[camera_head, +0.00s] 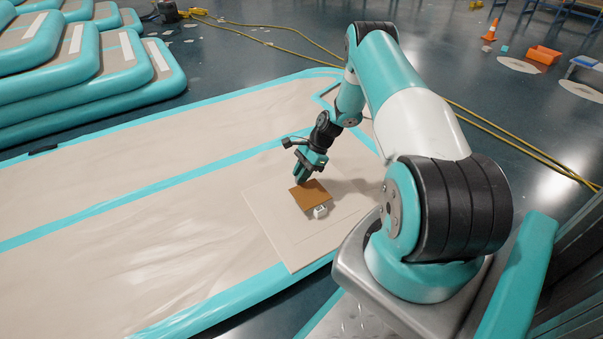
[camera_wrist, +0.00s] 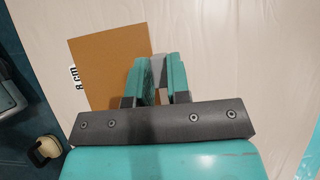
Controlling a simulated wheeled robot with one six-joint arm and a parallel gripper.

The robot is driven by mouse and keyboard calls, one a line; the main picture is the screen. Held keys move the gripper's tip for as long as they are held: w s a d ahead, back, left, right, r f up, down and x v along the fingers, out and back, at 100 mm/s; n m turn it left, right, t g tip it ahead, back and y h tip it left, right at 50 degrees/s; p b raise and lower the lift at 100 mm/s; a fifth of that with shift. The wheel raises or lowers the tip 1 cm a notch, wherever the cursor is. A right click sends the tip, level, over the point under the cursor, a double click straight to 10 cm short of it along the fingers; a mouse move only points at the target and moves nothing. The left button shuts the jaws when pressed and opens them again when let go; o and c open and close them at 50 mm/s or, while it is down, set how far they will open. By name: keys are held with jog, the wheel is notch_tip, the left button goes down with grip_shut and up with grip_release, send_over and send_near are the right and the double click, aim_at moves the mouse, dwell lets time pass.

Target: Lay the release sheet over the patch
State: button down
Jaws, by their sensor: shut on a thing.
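The brown square release sheet (camera_head: 310,195) is at a pale square area (camera_head: 275,220) of the beige inflatable surface. It also shows in the wrist view (camera_wrist: 100,65), left of and behind my fingers. My gripper (camera_head: 303,180) is at the sheet's far edge in the head view. In the wrist view my gripper (camera_wrist: 157,62) is shut on the sheet at its right side, with a narrow grey piece between the fingers. I cannot tell whether the sheet touches the surface. No patch can be made out; the sheet may cover it.
A small white block (camera_head: 320,211) sits by the sheet's near edge; a white "8 cm" label (camera_wrist: 73,77) shows there in the wrist view. The beige track (camera_head: 110,240) has teal edges and is clear to the left. Stacked inflatables (camera_head: 80,75) stand back left. Yellow cables (camera_head: 520,155) cross the floor.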

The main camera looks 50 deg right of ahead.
jog(key=shift+f, duration=0.35)
jog(key=c, duration=1.1)
grip_release()
